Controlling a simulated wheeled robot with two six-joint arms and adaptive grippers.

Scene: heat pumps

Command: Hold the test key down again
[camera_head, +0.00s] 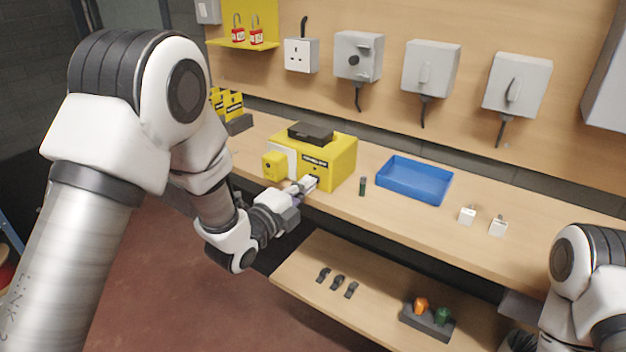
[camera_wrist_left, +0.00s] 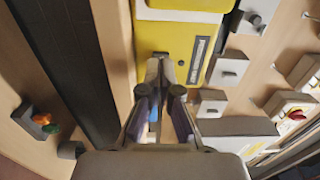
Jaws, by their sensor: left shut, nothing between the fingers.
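A yellow box (camera_head: 340,160) with a dark label stands on the workbench; it also shows in the wrist view (camera_wrist_left: 170,38). My left gripper (camera_head: 311,183) is at the lower part of the box's front. Its fingers are shut with nothing between them. In the wrist view the fingertips (camera_wrist_left: 160,64) are right at the yellow face, below a small dark part there; I cannot tell whether they touch. The test key cannot be made out separately and may be hidden by the fingertips. My right gripper is out of view; only part of that arm shows at lower right.
A black item (camera_head: 311,132) lies on the box, and a small yellow block (camera_head: 274,165) is at its left. A dark green cylinder (camera_head: 362,186) and a blue tray (camera_head: 414,180) stand to the right. Grey switch boxes (camera_head: 430,68) hang on the back panel.

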